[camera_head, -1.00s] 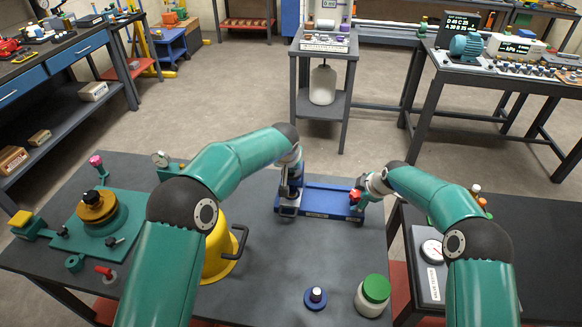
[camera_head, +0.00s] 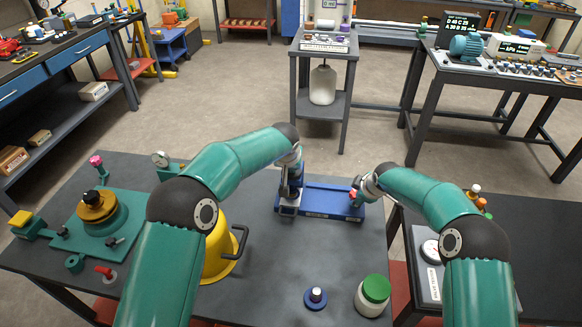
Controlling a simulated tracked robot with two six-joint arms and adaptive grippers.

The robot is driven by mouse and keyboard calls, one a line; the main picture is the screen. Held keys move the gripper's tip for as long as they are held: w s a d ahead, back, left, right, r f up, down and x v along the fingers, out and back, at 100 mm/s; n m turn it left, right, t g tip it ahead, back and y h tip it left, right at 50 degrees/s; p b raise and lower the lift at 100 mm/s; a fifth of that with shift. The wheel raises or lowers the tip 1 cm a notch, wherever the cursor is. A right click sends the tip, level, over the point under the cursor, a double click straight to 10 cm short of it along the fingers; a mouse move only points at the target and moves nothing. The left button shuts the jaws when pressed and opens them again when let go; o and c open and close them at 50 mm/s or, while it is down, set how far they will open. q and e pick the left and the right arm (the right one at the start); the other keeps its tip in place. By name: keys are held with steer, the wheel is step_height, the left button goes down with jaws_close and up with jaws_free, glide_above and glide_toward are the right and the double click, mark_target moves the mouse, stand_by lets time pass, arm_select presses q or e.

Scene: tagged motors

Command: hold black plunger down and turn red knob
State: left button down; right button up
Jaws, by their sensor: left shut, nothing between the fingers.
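A blue base plate (camera_head: 325,202) lies near the back edge of the dark table. My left gripper (camera_head: 289,205) points down over its left end and is shut, with nothing between its fingers. The black plunger cannot be made out; the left gripper and wrist cover that end. The red knob (camera_head: 354,195) shows as a small red patch at the right end of the base plate. My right gripper (camera_head: 361,191) is at the knob and partly hides it. Its fingers are too small and covered to tell whether they are open or shut.
A yellow container (camera_head: 217,262) with a black handle stands behind my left arm. A blue disc with a knob (camera_head: 315,299) and a white jar with a green lid (camera_head: 374,292) stand at the front right. A green fixture (camera_head: 82,232) is at the left.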

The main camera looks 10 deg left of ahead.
arm_select(q)
steer(key=shift+s+f, duration=0.1)
steer(key=shift+f, duration=0.2)
arm_select(e)
steer(key=m+h, duration=0.1)
steer(key=m, duration=0.1)
steer(key=m+h, duration=0.1)
steer(key=m, duration=0.1)
steer(key=a+m+h, duration=0.1)
steer(key=m, duration=0.1)
steer(key=shift+s+f+m+h, duration=0.1)
steer(key=shift+m+h, duration=0.3)
steer(key=o, duration=0.6)
steer(key=shift+d+m, duration=0.15)
steer(key=shift+m, duration=0.15)
steer(key=o, duration=0.5)
arm_select(q)
steer(key=shift+r, duration=0.85)
step_height(320, 180, up, 7)
steer(key=shift+f, duration=0.1)
